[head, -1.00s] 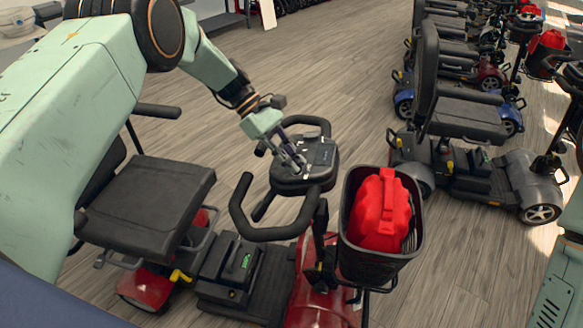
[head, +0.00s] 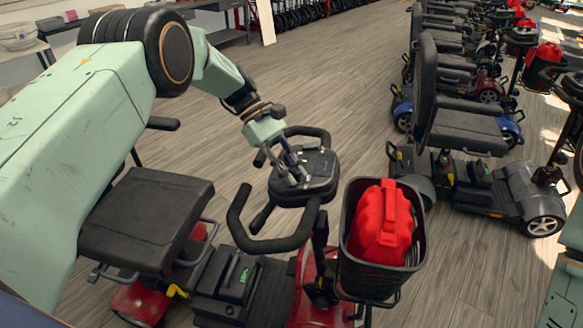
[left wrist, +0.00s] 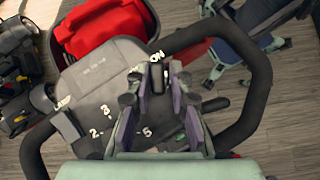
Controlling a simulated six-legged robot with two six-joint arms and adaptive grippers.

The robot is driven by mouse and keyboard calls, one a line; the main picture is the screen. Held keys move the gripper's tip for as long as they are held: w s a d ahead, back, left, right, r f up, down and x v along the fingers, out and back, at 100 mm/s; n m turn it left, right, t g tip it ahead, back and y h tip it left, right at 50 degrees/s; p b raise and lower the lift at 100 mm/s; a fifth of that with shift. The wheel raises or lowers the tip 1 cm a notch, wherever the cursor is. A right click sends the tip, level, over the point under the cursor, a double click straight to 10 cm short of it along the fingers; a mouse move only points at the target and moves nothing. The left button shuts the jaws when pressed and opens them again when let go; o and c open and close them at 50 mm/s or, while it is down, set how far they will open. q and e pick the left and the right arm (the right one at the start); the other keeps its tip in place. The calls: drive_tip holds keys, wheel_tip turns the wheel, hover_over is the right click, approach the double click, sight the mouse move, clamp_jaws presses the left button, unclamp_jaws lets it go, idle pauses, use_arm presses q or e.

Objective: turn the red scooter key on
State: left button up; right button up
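The red scooter (head: 312,290) stands in front of me, with a black tiller console (head: 318,165) and looped handlebars. My left gripper (head: 291,172) is over the console, fingers pointing down at its face. In the left wrist view, the two fingers (left wrist: 157,92) straddle a small dark upright piece (left wrist: 157,76), likely the key, beside the printed "ON". A gap shows between the fingers; contact with the piece cannot be made out. The console face (left wrist: 95,92) also carries printed numbers. The key is too small to make out in the head view. My right gripper is out of view.
The scooter's black seat (head: 148,215) is at the left. A grey scooter (head: 480,185) stands at the right, with more scooters behind it. Open wooden floor lies behind the console.

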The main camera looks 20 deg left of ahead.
use_arm(q)
drive_tip(key=o, duration=0.3)
drive_tip(key=shift+o, duration=0.2)
drive_tip(key=shift+w+r, duration=0.1)
drive_tip(key=shift+r, duration=0.05)
drive_tip(key=v, duration=1.1)
drive_tip(key=shift+a+r, duration=0.3)
drive_tip(key=shift+a, duration=0.05)
